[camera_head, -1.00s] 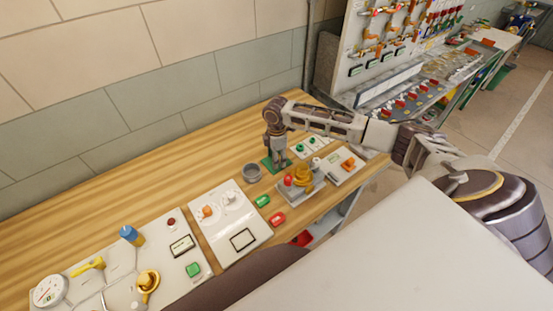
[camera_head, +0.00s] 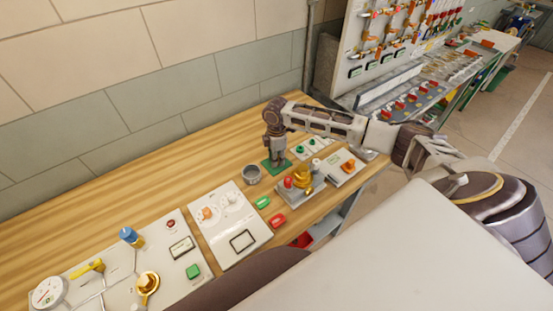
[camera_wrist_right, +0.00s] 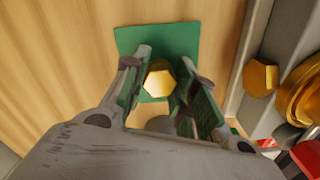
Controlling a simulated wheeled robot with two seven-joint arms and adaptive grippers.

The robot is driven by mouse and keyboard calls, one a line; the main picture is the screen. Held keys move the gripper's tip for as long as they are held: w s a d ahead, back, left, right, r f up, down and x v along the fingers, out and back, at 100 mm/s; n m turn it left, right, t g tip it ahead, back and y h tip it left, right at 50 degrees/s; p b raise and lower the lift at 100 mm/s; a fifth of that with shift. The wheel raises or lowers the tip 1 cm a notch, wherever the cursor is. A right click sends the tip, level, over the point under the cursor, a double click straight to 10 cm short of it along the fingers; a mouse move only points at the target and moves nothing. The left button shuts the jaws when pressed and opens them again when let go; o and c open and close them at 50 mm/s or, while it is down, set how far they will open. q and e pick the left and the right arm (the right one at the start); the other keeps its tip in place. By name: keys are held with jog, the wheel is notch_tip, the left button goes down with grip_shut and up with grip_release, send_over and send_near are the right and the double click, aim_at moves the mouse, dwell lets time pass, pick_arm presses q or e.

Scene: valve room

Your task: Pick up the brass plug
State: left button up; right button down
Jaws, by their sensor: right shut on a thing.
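The brass plug (camera_wrist_right: 158,79) shows in the right wrist view as a gold hexagonal head between the two fingers of my right gripper (camera_wrist_right: 163,92). The fingers are closed on its sides. Behind it lies a green mat (camera_wrist_right: 185,38) on the wooden bench. In the head view my right gripper (camera_head: 277,158) points down over the green mat (camera_head: 268,167), and the plug is hidden by the fingers there. I cannot tell whether the plug touches the mat. My left gripper is not in view.
A grey cup (camera_head: 251,174) stands just left of the mat. A grey block with a red knob and brass fittings (camera_head: 302,181) is close on the right. Panels with valves and a gauge (camera_head: 48,293) fill the front left. The bench's back left is clear.

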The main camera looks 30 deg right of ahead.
notch_tip(320, 180, up, 10)
jog(key=shift+f+b, duration=0.1)
jog(key=shift+b, duration=0.4)
jog(key=shift+w, duration=0.1)
dwell(0.4)
